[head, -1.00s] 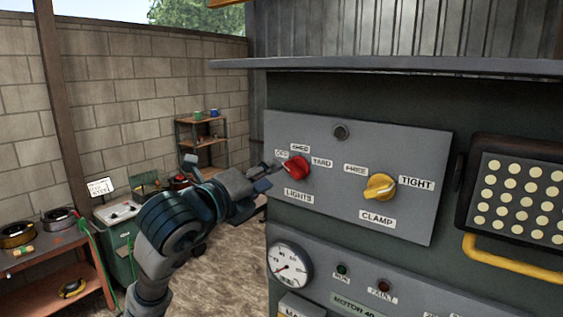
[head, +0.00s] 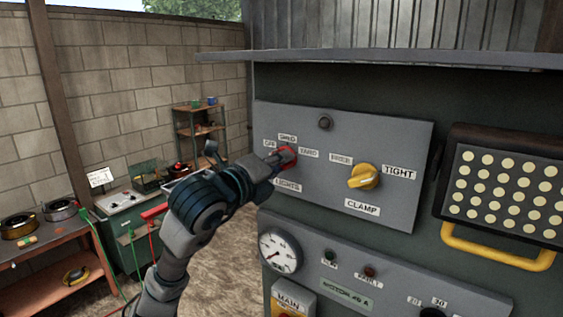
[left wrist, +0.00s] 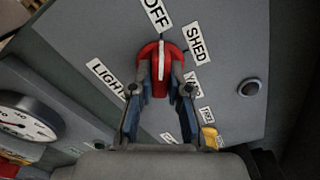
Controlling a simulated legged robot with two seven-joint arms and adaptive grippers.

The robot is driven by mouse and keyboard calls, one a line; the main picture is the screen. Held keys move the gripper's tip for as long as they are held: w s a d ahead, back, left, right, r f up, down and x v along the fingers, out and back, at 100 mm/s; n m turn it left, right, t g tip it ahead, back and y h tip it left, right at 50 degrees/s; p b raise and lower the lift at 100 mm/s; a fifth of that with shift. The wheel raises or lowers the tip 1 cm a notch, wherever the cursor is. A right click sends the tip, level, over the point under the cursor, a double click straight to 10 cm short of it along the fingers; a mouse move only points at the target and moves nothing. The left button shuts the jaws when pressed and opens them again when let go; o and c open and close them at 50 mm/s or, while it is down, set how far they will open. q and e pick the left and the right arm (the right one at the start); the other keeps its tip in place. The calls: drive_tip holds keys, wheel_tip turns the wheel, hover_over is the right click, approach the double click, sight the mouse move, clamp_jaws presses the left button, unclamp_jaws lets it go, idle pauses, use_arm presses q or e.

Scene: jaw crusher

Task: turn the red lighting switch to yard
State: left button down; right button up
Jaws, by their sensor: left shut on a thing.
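The red lighting switch (head: 289,155) is a round knob on the grey panel (head: 225,112), with labels OFF, SHED and YARD around it and LIGHTS below. In the left wrist view the red knob (left wrist: 160,50) has a white pointer line that points up towards the OFF label (left wrist: 157,13). The YARD label (left wrist: 192,85) lies to the lower right of the knob. My left gripper (head: 277,160) is shut on the red knob, with one finger on each side of it; it also shows in the left wrist view (left wrist: 161,75). The fingers partly hide the knob. My right gripper is not in view.
A yellow clamp knob (head: 364,177) sits right of the red switch on the same panel. A gauge (head: 280,251) and a motor panel lie below. A lamp with a yellow handle (head: 497,247) is at the far right. A bench (head: 50,262) stands at the left.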

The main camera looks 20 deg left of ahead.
use_arm(q)
drive_tip(key=shift+a, duration=0.25)
drive_tip(key=shift+r, duration=0.1)
drive_tip(key=m+b, duration=0.1)
drive_tip(key=m, duration=0.1)
drive_tip(key=shift+m, duration=0.3)
drive_tip(key=m+b, duration=0.1)
drive_tip(key=m, duration=0.2)
drive_tip(key=shift+r+m+b, duration=0.1)
drive_tip(key=shift+m+b, duration=0.2)
drive_tip(key=m, duration=0.3)
drive_tip(key=shift+a+r+m+b, duration=0.1)
drive_tip(key=shift+m+b, duration=0.2)
drive_tip(key=shift+b, duration=0.1)
drive_tip(key=shift+m, duration=0.9)
drive_tip(key=m, duration=0.2)
drive_tip(key=shift+m, duration=0.4)
drive_tip(key=m, duration=0.3)
drive_tip(key=shift+m, duration=0.3)
drive_tip(key=m, duration=0.2)
drive_tip(key=shift+m, duration=1.8)
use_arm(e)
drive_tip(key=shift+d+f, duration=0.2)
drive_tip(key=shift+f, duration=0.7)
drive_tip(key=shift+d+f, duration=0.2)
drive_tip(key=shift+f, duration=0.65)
use_arm(q)
drive_tip(key=shift+f, duration=0.2)
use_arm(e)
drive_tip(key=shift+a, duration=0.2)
